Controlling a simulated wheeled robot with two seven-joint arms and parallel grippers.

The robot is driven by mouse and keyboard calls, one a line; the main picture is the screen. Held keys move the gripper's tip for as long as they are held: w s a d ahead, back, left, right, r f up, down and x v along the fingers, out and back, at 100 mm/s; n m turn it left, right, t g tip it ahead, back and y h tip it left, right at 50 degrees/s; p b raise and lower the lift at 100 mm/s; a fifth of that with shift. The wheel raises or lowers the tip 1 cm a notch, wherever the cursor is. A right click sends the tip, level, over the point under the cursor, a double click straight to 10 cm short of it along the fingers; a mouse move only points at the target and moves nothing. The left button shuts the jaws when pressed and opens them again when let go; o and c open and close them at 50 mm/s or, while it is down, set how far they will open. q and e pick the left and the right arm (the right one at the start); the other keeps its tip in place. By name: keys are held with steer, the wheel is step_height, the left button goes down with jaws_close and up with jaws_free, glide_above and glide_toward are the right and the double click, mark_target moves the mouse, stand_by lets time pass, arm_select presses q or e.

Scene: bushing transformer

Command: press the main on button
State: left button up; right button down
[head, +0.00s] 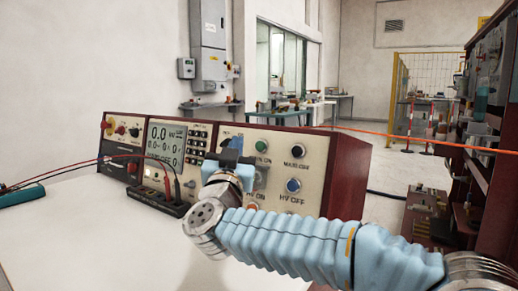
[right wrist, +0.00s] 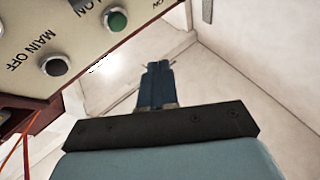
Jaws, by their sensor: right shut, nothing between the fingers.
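The main on button is the green one (head: 261,146) near the top of the right-hand control panel in the head view. It also shows in the right wrist view as a green button (right wrist: 116,20) at the top left, its label partly cut off. My right gripper (head: 234,143) is in front of the panel, just left of the green button. Its dark blue fingers (right wrist: 158,66) are shut and empty, pointing past the panel's side in the wrist view, apart from the button. My left gripper is not in view.
My right arm hides part of the lower panel. A meter unit (head: 165,140) with red and black leads stands left. The white tabletop (head: 90,235) is mostly clear.

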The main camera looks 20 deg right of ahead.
steer(key=shift+w+d+f+b, duration=0.1)
steer(key=shift+w+d+f, duration=0.15)
steer(key=shift+w+d, duration=0.4)
steer(key=shift+w+d+f+b, duration=0.1)
steer(key=shift+w+d+f, duration=0.1)
steer(key=shift+w+d, duration=0.45)
steer(key=shift+w+d+f+b, duration=0.1)
steer(key=shift+w+d+f, duration=0.25)
steer(key=shift+d, duration=0.5)
steer(key=shift+w+d+r, duration=0.1)
stand_by(0.4)
steer(key=shift+w+d, duration=0.15)
steer(key=shift+d, duration=0.05)
steer(key=shift+w+d, duration=0.3)
steer(key=shift+d, duration=0.1)
stand_by(0.8)
steer(key=shift+s+a, duration=0.1)
steer(key=shift+a, duration=0.05)
steer(key=shift+s+a, duration=0.45)
steer(key=shift+a, duration=0.1)
steer(key=s+a, duration=0.1)
steer(key=a, duration=0.1)
steer(key=s+a+r+p, duration=0.1)
steer(key=s, duration=0.1)
steer(key=shift+a+r, duration=0.1)
steer(key=shift+a, duration=0.3)
